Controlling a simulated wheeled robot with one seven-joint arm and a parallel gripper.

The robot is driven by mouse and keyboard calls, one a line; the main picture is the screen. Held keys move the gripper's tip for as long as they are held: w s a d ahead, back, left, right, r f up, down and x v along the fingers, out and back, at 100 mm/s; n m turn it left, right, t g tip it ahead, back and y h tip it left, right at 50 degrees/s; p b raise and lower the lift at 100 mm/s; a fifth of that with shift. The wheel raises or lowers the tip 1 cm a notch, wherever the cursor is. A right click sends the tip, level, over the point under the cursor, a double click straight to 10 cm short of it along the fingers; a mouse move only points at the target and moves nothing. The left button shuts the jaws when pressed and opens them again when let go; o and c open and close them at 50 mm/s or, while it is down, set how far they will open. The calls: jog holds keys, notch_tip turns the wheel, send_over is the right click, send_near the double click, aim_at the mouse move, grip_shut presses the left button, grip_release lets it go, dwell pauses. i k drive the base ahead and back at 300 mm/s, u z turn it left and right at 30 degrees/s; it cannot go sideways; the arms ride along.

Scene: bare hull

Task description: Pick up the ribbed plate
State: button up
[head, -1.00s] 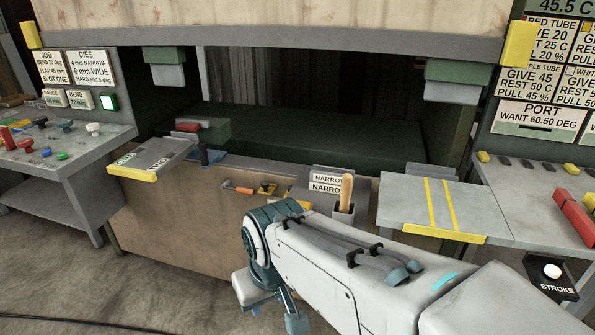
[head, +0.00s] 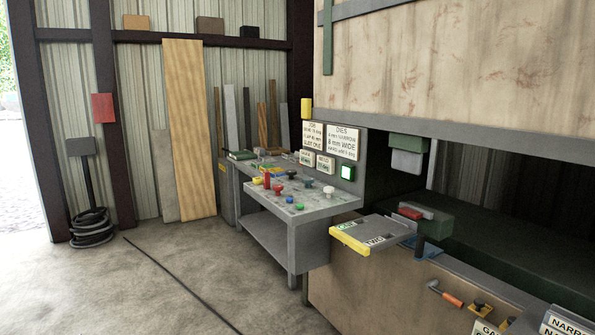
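I cannot pick out a ribbed plate for certain in the head view. A grey shelf (head: 383,231) with a yellow front edge and small labels juts from the press front at the lower right. A red piece and a dark green block (head: 431,222) are just behind it. The grey side bench (head: 318,206) carries several small coloured knobs. Small items, too small to name, lie on the bench behind it (head: 262,163). My gripper and arm are not in this view.
The press bed (head: 490,240) and its front panel (head: 385,290) fill the right. A tall wooden board (head: 190,130) leans on the back wall.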

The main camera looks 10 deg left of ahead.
aim_at(262, 161)
jog(key=u, duration=0.55)
jog(key=i, duration=1.5)
jog(key=u, duration=0.85)
jog(key=i, duration=1.5)
jog(key=u, duration=0.3)
jog(key=i, duration=3.1)
jog(key=z, duration=0.55)
jog(key=i, duration=1.5)
jog(key=z, duration=1.5)
jog(key=i, duration=1.25)
jog(key=z, duration=0.55)
